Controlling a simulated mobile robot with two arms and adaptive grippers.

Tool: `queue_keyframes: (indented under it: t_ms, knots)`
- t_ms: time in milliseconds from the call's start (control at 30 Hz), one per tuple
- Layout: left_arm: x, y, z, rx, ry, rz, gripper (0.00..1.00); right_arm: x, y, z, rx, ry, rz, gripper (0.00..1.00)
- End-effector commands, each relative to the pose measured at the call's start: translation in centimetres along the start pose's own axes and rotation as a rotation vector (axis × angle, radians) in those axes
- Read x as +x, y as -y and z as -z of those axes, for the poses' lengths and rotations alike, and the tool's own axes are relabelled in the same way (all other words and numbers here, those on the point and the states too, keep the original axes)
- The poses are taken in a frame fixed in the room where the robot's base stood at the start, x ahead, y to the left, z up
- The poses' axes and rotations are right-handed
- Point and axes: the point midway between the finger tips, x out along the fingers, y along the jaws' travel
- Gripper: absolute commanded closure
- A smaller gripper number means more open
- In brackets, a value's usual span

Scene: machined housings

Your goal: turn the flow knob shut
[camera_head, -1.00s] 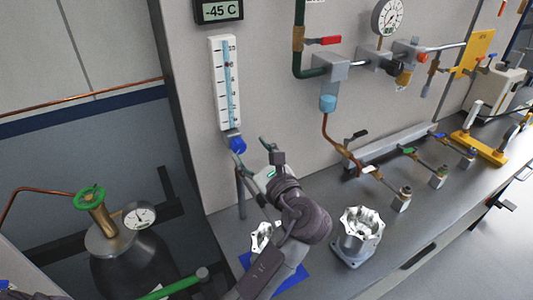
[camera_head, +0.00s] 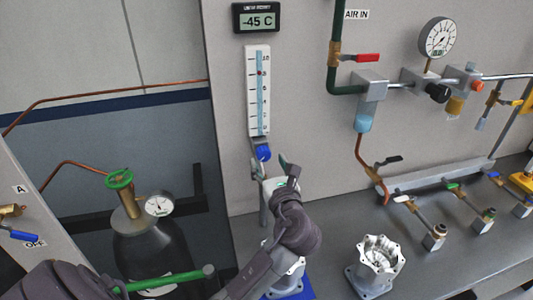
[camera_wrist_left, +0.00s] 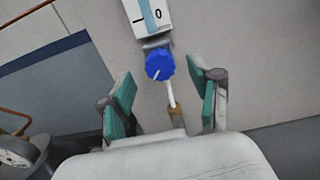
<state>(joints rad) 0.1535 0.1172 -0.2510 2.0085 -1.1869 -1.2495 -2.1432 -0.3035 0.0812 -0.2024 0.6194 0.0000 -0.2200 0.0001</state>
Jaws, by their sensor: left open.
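The flow knob (camera_head: 263,153) is a blue knob at the foot of a white upright flow meter (camera_head: 259,92) on the grey wall panel. In the left wrist view the blue knob (camera_wrist_left: 159,64) shows a white pointer mark and sits beyond the fingertips, between them in the picture. My left gripper (camera_head: 273,166) is open just below the knob in the head view; its teal-padded fingers also show in the left wrist view (camera_wrist_left: 163,100) with nothing between them. I cannot tell any contact with the knob. My right gripper is not in view.
A machined housing (camera_head: 377,265) stands on the bench, and another (camera_head: 287,279) is partly hidden behind my left arm. A gas cylinder with a green handwheel (camera_head: 119,179) stands at left. Pipes, valves and a pressure gauge (camera_head: 439,38) fill the wall at right.

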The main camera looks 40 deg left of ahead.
Motion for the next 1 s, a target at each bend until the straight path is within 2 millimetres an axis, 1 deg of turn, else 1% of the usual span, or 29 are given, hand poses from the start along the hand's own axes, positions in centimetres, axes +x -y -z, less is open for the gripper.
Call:
queue_keyframes:
  t_ms: [33, 100, 200, 333, 567, 733, 933, 1000]
  knots:
    - [0.9, 0.0, -0.3, 0.001, 0.002, -0.001, 0.37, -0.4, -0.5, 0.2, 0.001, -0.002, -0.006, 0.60]
    - [1.7, 0.0, -0.2, 0.000, 0.002, -0.001, 0.37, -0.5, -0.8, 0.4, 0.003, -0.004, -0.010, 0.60]
    - [2.6, 0.0, -0.1, 0.001, 0.000, 0.000, 0.37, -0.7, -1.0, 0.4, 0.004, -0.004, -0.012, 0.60]
    - [3.0, 0.0, 0.0, -0.001, 0.000, 0.001, 0.37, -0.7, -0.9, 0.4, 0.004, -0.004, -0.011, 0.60]
    - [3.0, 0.0, 0.0, -0.001, 0.000, 0.001, 0.37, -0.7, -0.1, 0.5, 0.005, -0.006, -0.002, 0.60]
    - [3.0, 0.0, 0.0, -0.001, 0.000, 0.001, 0.64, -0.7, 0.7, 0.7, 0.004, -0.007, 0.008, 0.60]
    - [3.0, 0.0, 0.0, -0.001, 0.000, 0.000, 0.97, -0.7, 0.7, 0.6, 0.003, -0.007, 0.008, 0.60]
    - [3.0, 0.0, 0.0, -0.002, 0.000, 0.000, 0.97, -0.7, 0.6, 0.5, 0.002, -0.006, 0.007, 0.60]
